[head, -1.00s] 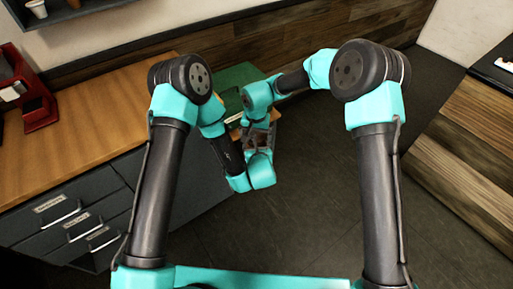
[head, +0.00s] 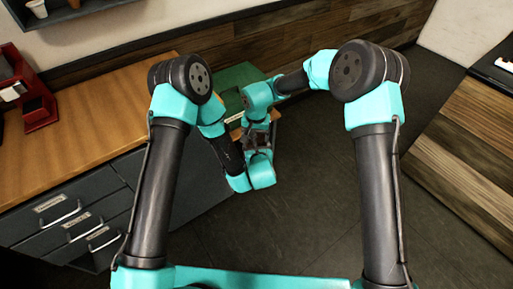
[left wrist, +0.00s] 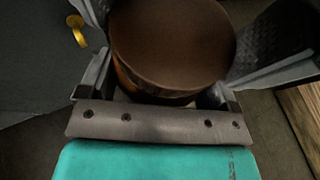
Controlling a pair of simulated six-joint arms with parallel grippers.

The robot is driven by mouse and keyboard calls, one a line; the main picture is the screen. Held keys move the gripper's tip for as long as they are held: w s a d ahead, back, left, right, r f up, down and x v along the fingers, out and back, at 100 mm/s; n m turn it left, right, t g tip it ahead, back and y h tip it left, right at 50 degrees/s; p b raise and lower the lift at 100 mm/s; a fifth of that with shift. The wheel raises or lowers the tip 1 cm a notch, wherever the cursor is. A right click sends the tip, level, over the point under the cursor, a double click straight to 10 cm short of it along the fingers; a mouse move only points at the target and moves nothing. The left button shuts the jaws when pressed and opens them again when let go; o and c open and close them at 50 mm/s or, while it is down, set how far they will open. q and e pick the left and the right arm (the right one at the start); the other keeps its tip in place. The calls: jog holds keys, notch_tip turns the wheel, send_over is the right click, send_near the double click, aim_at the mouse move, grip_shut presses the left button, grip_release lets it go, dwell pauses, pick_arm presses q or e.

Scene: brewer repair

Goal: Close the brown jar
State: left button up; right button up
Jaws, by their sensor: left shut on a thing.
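The brown jar (left wrist: 130,82) fills the upper middle of the left wrist view. A wide, round brown top (left wrist: 172,42) covers most of it, and a strip of amber side shows below. I cannot tell whether this top is fully seated. My left gripper (left wrist: 172,60) is shut on the jar, with a dark textured finger on each side. In the head view both arms meet in the middle; my left gripper (head: 257,142) and my right gripper (head: 256,126) are close together there. The jar is hidden in that view, and the right jaws are too small to read.
A wooden counter (head: 100,130) with grey drawers (head: 70,215) stands at the left, with a red holder (head: 38,105) on it. A green surface (head: 235,80) lies behind the grippers. Dark floor (head: 300,225) is open in front. A yellow ring-shaped piece (left wrist: 77,30) shows in the left wrist view.

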jog(key=m, duration=0.3)
jog(key=o, duration=1)
jog(key=shift+c, duration=0.2)
jog(key=shift+r, duration=2.25)
jog(key=shift+c, duration=0.2)
